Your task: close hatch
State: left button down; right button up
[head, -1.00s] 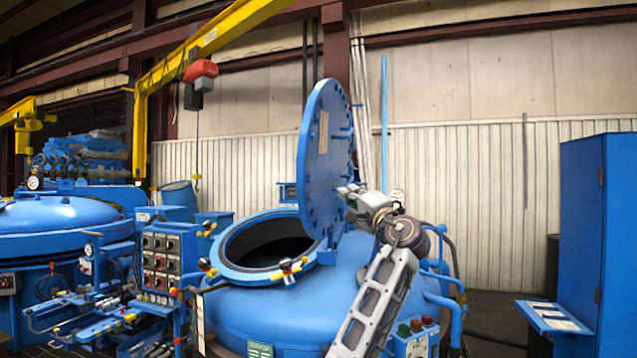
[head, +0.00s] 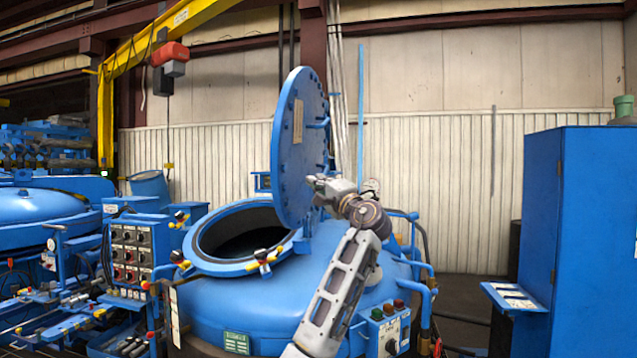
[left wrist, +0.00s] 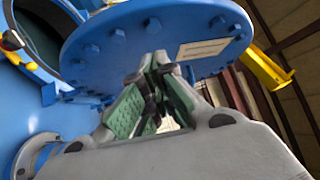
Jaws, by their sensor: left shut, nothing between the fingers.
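The blue round hatch lid (head: 292,150) stands open, nearly upright, at the right side of the round opening (head: 240,235) of the blue furnace vessel (head: 240,300). The opening is uncovered and dark inside. My left gripper (head: 313,182) overlaps the lid's lower right part in the head view; I cannot tell if it touches. In the left wrist view, the bolted lid (left wrist: 130,35) with a pale label fills the top, beyond my left gripper's green-padded fingers (left wrist: 155,65). They are shut with nothing held. My right gripper is not in view.
A control panel (head: 130,255) and a second blue vessel (head: 40,220) stand at left. A button box (head: 388,330) is on the furnace's right front. A tall blue cabinet (head: 575,230) stands at right. A red hoist (head: 170,58) hangs upper left.

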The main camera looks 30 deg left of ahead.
pick_arm(q)
jog(key=p, duration=0.3)
send_near(284, 165)
jog(key=w+r, duration=0.1)
jog(key=w, duration=0.3)
jog(key=a, duration=0.2)
jog(key=s+a, duration=0.1)
jog(key=shift+s+a+r+p, duration=0.1)
jog(key=shift+a+r+p, duration=0.2)
jog(key=shift+a, duration=0.1)
jog(key=shift+s+a, duration=0.1)
